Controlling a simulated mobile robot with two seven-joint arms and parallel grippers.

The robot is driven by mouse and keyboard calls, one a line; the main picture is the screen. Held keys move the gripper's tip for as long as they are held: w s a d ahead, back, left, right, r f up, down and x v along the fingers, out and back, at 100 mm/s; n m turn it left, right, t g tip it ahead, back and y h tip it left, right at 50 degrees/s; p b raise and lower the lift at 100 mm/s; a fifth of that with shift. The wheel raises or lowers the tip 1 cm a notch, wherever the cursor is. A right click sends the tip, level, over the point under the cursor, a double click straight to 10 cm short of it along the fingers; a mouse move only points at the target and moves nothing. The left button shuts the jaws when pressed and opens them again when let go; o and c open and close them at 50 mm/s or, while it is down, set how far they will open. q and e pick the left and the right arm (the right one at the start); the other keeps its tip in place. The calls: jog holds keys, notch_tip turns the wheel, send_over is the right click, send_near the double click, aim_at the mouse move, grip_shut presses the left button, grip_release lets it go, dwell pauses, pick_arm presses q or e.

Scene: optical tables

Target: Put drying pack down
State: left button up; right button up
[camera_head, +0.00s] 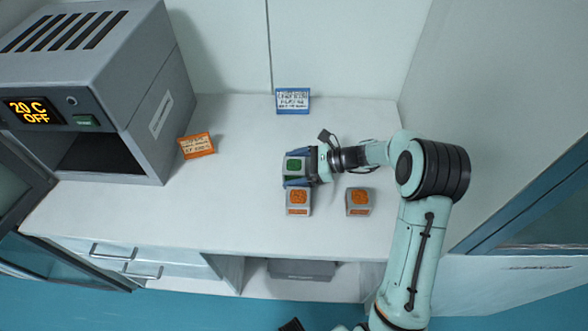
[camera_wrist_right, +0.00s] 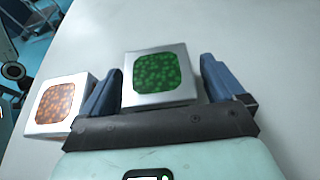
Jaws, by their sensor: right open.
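The drying pack with a green bead window (camera_head: 294,165) is a small silver-grey box on the white counter (camera_head: 240,220). My right gripper (camera_head: 299,167) is open around it, with one finger on either side. In the right wrist view, the green pack (camera_wrist_right: 162,75) stands between the two blue fingers (camera_wrist_right: 160,90), close to both; I cannot tell whether they touch it. Two similar packs have orange windows: one (camera_head: 298,201) is just in front of the green one, the other (camera_head: 359,201) is to its right. An orange pack (camera_wrist_right: 58,104) also shows beside the left finger in the wrist view.
A grey oven (camera_head: 150,85) reading "20 C OFF" stands at the left, its chamber open. An orange-edged card (camera_head: 197,146) and a blue-edged card (camera_head: 293,101) are behind. The counter's left middle is clear. Walls bound the back and right.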

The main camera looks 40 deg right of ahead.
jog(key=c, duration=1.1)
jog(key=shift+c, duration=0.7)
jog(key=shift+r, duration=0.15)
